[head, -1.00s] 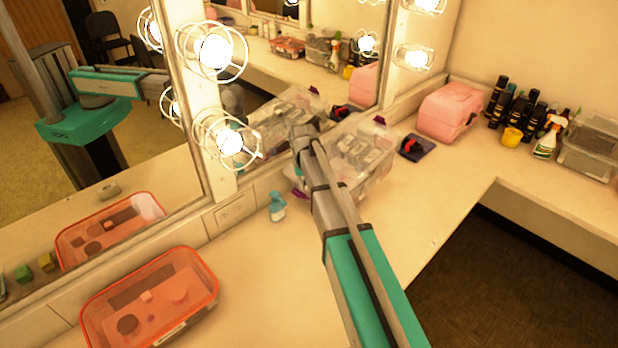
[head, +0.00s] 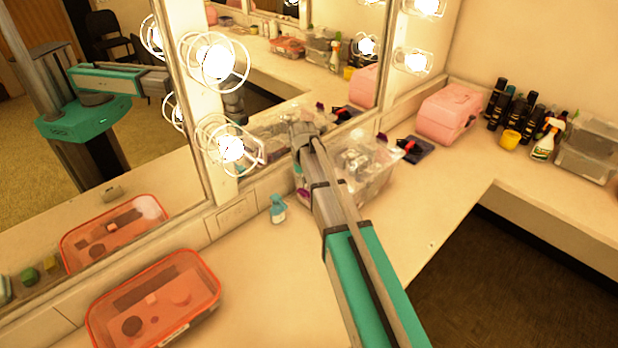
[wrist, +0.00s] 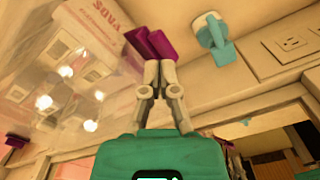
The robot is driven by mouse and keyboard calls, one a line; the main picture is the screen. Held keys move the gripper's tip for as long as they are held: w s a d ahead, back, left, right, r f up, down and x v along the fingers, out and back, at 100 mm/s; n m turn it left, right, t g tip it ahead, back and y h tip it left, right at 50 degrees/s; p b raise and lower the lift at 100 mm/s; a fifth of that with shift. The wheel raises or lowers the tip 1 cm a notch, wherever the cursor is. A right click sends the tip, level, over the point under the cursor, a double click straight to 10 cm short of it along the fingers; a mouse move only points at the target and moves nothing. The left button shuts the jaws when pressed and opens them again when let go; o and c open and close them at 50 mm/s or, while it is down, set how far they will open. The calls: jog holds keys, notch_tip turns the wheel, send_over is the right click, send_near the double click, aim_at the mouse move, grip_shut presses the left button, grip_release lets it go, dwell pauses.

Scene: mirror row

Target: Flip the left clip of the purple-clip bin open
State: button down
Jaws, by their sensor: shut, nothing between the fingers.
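The clear purple-clip bin (head: 372,180) stands on the counter beside the mirror, partly hidden behind my arm. Its right purple clip (head: 382,137) shows at the far end. The left purple clip (wrist: 148,42) lies right at my fingertips in the wrist view; I cannot tell whether they touch. The bin's clear wall (wrist: 65,75) fills the left of that view, with a white box labelled SOVA inside. My gripper (wrist: 160,64) is shut and empty, fingers together. In the head view my gripper (head: 298,140) is at the bin's left end, its tips hard to make out.
An orange-rimmed box (head: 155,305) is at the front left. A red-and-black item (head: 414,150) and a pink case (head: 448,112) are to the right. The mirror and its bulbs (head: 231,149) are close behind.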

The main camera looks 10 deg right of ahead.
jog(key=shift+w+d+r+p, duration=0.1)
jog(key=shift+r+p, duration=0.6)
jog(key=shift+r, duration=0.1)
jog(key=shift+w+d+r+p, duration=0.1)
jog(key=shift+r+p, duration=0.6)
jog(key=shift+r, duration=0.1)
jog(key=shift+s, duration=0.15)
jog(key=shift+s+d, duration=0.1)
jog(key=shift+s, duration=0.2)
jog(key=s+d, duration=0.2)
jog(key=s, duration=0.9)
jog(key=s+d, duration=0.2)
jog(key=s, duration=0.9)
jog(key=shift+s+m, duration=0.35)
jog(key=shift+m, duration=0.05)
